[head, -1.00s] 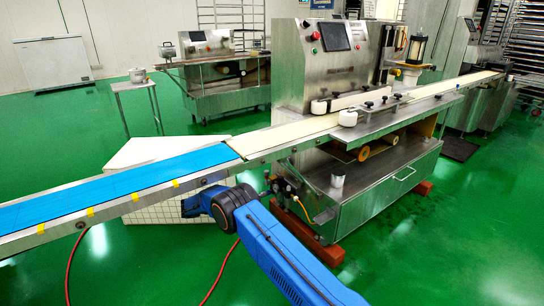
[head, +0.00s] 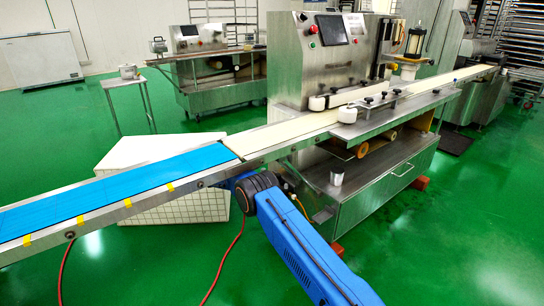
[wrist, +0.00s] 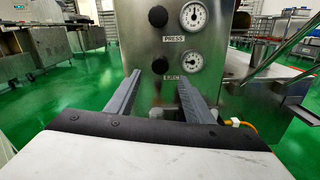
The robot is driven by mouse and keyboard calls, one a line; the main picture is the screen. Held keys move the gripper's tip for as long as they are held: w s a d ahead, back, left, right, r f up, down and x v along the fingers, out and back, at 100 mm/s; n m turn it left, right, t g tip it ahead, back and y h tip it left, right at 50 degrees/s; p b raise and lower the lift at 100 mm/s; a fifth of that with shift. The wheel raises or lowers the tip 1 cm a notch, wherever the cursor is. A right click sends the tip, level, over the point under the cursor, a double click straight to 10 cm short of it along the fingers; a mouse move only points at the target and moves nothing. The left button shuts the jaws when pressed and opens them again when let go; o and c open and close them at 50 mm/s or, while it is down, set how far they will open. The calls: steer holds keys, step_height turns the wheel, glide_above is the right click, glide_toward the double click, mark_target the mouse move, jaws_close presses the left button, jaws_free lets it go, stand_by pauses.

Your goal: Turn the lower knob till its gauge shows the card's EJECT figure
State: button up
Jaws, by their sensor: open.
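In the wrist view the lower black knob (wrist: 160,66) sits on the steel panel, with its round white gauge (wrist: 193,62) to its right. The label below (wrist: 173,77) reads EJECT, partly blocked by a finger. The gauge's needle and figures are too small to read. My gripper (wrist: 160,80) is open and empty, its two grey fingers pointing at the panel, one on either side of the lower knob's line. I cannot tell how far the tips are from the knob. The head view does not show my gripper. I cannot make out the card in either view.
An upper black knob (wrist: 158,17) and gauge (wrist: 194,16), labelled PRESS, sit just above. A yellow hose (wrist: 240,123) is right of the fingers. In the head view the conveyor with its blue belt (head: 120,185) runs beside my arm. Green floor is open in front.

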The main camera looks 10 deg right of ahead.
steer(key=x, duration=1)
steer(key=shift+w+d, duration=0.15)
steer(key=shift+d, duration=0.1)
steer(key=shift+c, duration=0.6)
steer(key=c, duration=0.9)
